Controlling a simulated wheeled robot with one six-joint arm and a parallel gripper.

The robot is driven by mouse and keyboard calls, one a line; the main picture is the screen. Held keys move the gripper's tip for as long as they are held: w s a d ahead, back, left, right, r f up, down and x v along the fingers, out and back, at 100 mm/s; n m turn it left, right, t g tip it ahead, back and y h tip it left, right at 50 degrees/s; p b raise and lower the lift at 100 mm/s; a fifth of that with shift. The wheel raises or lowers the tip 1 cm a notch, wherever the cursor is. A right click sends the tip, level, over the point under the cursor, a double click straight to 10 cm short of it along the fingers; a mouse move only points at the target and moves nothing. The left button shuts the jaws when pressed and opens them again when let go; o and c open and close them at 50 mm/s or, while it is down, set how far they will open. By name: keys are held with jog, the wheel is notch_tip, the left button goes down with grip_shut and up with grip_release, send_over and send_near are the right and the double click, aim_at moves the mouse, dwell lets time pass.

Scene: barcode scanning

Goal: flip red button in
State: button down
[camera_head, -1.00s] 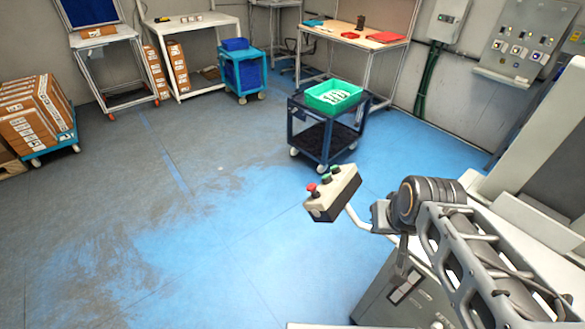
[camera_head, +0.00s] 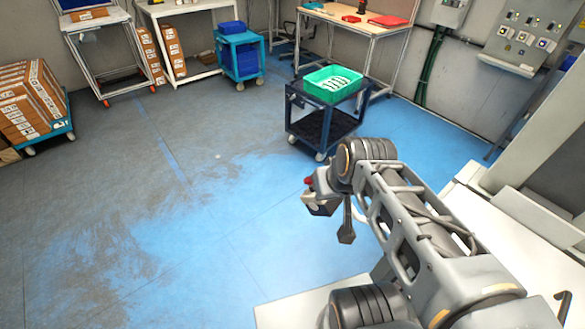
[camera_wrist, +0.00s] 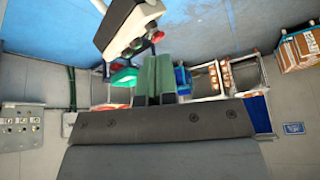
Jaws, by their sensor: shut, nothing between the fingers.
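The red button (camera_head: 309,181) sits on the left end of a pale control box (camera_head: 316,208), mostly hidden behind my arm in the head view. In the wrist view the box (camera_wrist: 120,25) is tilted near the top, with the red button (camera_wrist: 157,36) on its right side and a green button (camera_wrist: 137,45) beside it. My gripper (camera_wrist: 156,58) is shut and empty. Its fingertips appear just below the red button in the wrist view. I cannot tell whether they touch it. The fingertips cannot be made out clearly in the head view.
A dark blue cart (camera_head: 325,125) carries a green crate (camera_head: 334,84) beyond the box. A blue cart (camera_head: 240,58), workbenches and stacked cartons (camera_head: 32,100) stand farther back. A white surface (camera_head: 515,235) lies at the right. The floor at left is clear.

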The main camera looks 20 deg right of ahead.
jog(key=shift+w, duration=0.1)
jog(key=w+r+n+g+b, duration=0.1)
jog(key=w+n+g+b, duration=0.4)
jog(key=w, duration=1.4)
jog(key=n, duration=0.3)
jog(key=shift+w+r+b, duration=0.15)
jog(key=shift+r+b, duration=0.1)
jog(key=shift+b, duration=0.05)
jog(key=shift+f, duration=0.1)
send_over(306, 178)
notch_tip(306, 178, down, 12)
jog(key=shift+f+p, duration=0.45)
jog(key=shift+p, duration=0.05)
